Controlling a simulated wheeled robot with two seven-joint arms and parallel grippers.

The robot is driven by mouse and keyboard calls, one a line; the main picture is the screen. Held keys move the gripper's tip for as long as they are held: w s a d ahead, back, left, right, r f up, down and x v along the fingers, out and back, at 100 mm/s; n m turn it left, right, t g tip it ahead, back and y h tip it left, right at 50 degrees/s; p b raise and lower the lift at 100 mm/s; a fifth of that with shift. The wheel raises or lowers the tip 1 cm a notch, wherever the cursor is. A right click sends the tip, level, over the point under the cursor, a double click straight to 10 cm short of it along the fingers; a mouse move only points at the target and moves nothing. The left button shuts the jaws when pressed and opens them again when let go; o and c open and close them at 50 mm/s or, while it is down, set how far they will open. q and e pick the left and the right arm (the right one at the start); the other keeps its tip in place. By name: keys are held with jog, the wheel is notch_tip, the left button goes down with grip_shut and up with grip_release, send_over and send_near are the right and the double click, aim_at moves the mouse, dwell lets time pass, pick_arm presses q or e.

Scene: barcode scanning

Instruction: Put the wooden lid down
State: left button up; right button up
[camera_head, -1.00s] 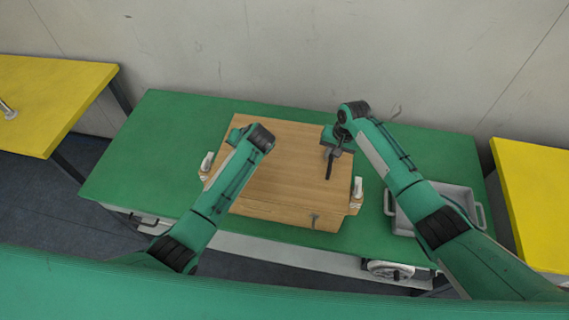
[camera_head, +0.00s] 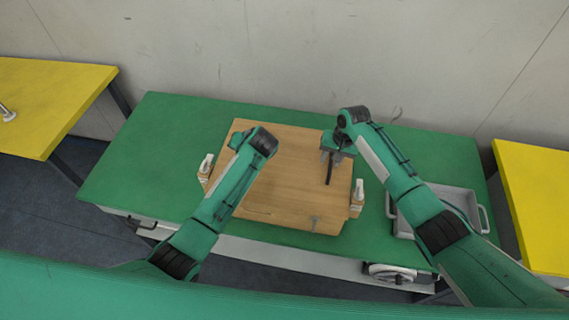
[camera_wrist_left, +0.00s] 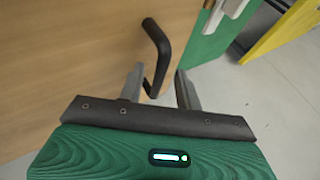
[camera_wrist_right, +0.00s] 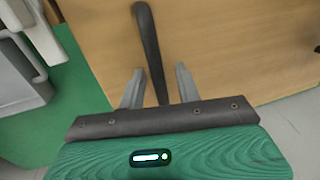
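The wooden lid (camera_head: 290,175) lies flat on a wooden box in the middle of the green table. The box is almost wholly covered by it. My right gripper (camera_head: 330,157) is over the lid's right side, open around its dark bar handle (camera_head: 330,175). In the right wrist view the handle (camera_wrist_right: 150,45) passes between the spread fingers, with gaps on both sides. My left gripper (camera_wrist_left: 160,88) is open around the other dark handle (camera_wrist_left: 158,45), which shows in the left wrist view. In the head view my left arm hides that handle.
White clasps (camera_head: 206,163) (camera_head: 358,190) stick out at the box's left and right sides. A grey tray (camera_head: 466,190) sits at the right of the green table (camera_head: 130,170). Yellow tables stand left (camera_head: 50,95) and right (camera_head: 535,200). The green tabletop left of the box is clear.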

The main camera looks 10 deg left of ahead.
jog(key=shift+r, duration=0.1)
pick_arm(q)
jog(key=v, duration=1)
pick_arm(e)
notch_tip(320, 180, up, 12)
jog(key=d, duration=0.2)
jog(key=shift+s+d, duration=0.15)
jog(key=shift+d, duration=0.05)
pick_arm(q)
jog(key=shift+s, duration=0.1)
pick_arm(e)
jog(key=shift+f, duration=0.2)
